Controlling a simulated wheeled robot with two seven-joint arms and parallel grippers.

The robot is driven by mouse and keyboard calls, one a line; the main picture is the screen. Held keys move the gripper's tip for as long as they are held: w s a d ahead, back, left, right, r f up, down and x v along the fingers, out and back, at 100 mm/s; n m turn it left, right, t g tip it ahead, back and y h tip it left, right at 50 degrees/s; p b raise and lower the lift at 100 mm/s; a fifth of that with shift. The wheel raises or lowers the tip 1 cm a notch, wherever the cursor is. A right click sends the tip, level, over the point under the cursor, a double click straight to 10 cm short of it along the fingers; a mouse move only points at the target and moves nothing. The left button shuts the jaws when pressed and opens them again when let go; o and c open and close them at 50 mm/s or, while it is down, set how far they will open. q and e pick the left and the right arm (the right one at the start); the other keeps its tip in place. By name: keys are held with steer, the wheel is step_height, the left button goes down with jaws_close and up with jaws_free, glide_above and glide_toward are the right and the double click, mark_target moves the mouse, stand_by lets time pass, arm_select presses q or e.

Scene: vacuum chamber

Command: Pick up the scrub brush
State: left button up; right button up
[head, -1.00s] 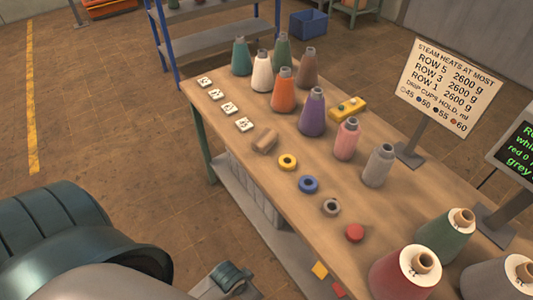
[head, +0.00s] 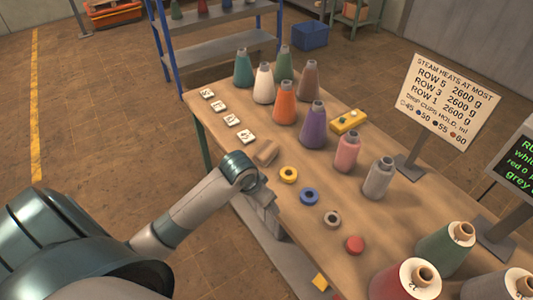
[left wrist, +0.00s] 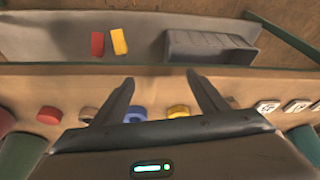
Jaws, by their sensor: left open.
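What looks like the scrub brush is a tan, wooden-looking block (head: 266,152) lying near the table's left edge, between the white numbered tiles and the yellow ring. My left gripper (head: 268,205) hangs at that edge, just in front of the block and apart from it. In the left wrist view the open, empty fingers (left wrist: 160,76) point across the table edge. A small brownish piece, probably the same block (left wrist: 232,102), shows beside the right-hand finger. Its bristles cannot be made out. My right gripper is out of view.
Several yarn cones, such as the purple one (head: 314,128), stand behind. A lower shelf (left wrist: 70,40) holds a grey ribbed box (left wrist: 208,44).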

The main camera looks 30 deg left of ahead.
arm_select(q)
steer(key=w+a+r+n, duration=0.2)
steer(key=w+a+r, duration=0.9)
steer(key=w+r, duration=0.2)
steer(key=shift+w+a+r, duration=0.15)
steer(key=shift+a+r, duration=0.2)
steer(key=shift+r, duration=0.6)
steer(key=p, duration=0.3)
glide_above(267, 148)
steer(key=s, duration=0.3)
steer(key=f, duration=1)
steer(key=shift+w+f, duration=0.4)
steer(key=shift+f, duration=0.3)
steer(key=shift+t, duration=0.3)
steer(key=shift+p, duration=0.3)
